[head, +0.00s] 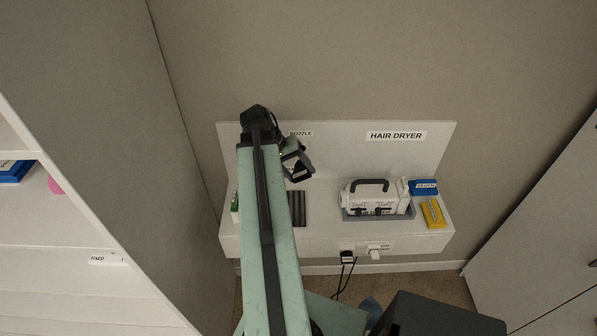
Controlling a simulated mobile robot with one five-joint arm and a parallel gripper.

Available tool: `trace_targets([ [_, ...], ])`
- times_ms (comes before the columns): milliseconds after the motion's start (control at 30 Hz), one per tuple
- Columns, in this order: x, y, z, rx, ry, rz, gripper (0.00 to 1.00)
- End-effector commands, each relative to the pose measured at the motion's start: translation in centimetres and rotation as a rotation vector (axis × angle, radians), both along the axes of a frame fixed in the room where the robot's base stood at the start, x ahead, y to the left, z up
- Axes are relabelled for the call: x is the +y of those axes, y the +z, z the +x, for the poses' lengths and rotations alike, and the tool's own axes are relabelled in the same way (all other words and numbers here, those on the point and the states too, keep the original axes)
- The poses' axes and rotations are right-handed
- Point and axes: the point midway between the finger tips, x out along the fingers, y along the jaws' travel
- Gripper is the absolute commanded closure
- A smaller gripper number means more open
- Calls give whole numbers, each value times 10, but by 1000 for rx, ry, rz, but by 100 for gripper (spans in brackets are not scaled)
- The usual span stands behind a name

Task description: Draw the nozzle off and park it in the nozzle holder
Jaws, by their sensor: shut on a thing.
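My gripper (299,172) is raised above the left part of the white shelf, just under the label reading NOZZLE (301,133). It is shut on the nozzle, which is small, dark and hard to tell from the fingers. The white hair dryer (350,200) with a dark handle lies in a grey cradle (405,215) to the right, apart from my gripper. A dark ribbed piece (297,209) lies on the shelf below my gripper; I cannot tell whether it is the nozzle holder. My arm hides part of the shelf's left side.
A blue box (424,187) and a yellow box (433,213) stand right of the dryer. A green and white item (234,206) is at the shelf's left end. Plugs (375,253) and cords are on the shelf front. Bare shelf shows between ribbed piece and cradle.

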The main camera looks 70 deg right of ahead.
Motion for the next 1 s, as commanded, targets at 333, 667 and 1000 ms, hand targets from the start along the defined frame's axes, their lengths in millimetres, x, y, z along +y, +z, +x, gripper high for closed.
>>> trace_targets([
  [333, -34, 0, 14, -1, -1, 1, 77],
  [667, -50, 0, 19, -1, -1, 1, 77],
  [1000, -49, 0, 19, -1, -2, 0, 77],
])
